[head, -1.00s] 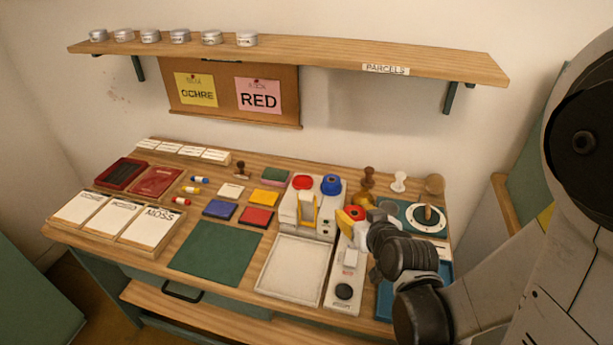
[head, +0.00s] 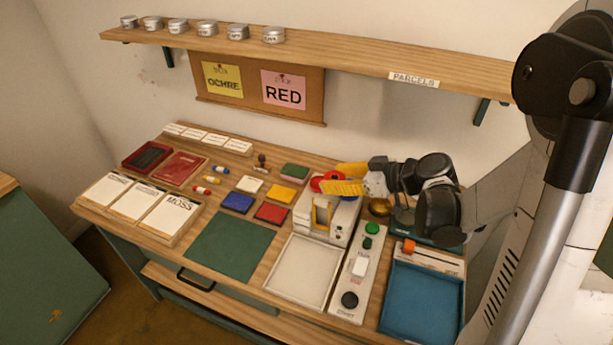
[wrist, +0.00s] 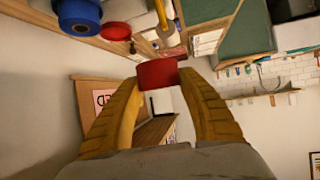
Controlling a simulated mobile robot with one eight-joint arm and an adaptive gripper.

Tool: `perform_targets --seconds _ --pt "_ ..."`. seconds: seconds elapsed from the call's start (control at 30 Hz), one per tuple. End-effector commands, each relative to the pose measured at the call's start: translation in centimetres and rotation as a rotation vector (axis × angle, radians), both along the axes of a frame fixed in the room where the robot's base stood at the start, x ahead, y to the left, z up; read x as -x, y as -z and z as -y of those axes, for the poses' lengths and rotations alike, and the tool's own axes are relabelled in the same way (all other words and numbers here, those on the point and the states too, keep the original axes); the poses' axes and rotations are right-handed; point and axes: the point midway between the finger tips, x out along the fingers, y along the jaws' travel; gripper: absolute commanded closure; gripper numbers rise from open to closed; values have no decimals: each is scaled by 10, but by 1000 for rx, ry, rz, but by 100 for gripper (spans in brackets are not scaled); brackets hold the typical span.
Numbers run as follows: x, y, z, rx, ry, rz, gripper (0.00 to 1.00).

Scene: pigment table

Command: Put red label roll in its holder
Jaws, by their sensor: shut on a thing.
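My gripper (head: 334,179) is shut on the red label roll (wrist: 157,74), which sits side-on between the yellow fingertips in the wrist view. In the head view the fingers reach left over the back of the white label machine (head: 338,231). A flat red disc (head: 317,184), apparently the holder's place, is on that machine, just left of the fingertips. It also shows in the wrist view (wrist: 115,31), apart from the held roll.
A panel (head: 350,286) with green and black buttons stands right of the machine. A white tray (head: 276,287) and a blue tray (head: 422,328) lie in front. Ink pads are to the left. The shelf (head: 330,50) and pinned cards are on the wall behind.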

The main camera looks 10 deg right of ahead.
Motion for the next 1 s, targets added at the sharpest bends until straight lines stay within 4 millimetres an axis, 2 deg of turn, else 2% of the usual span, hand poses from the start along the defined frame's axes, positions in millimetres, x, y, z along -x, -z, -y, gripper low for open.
perform_targets --seconds 0.07,0.17,0.4,0.6,0.77,1.0 --pt "-4 -2 1 -1 -17 -1 84" --pt "-19 8 0 -1 -25 -1 84" --pt "-78 45 -1 0 -24 0 84" --pt "-111 63 -2 -1 -22 0 84" --pt "-117 69 -2 0 -21 0 84" --pt "-117 105 -1 0 -21 -1 84"
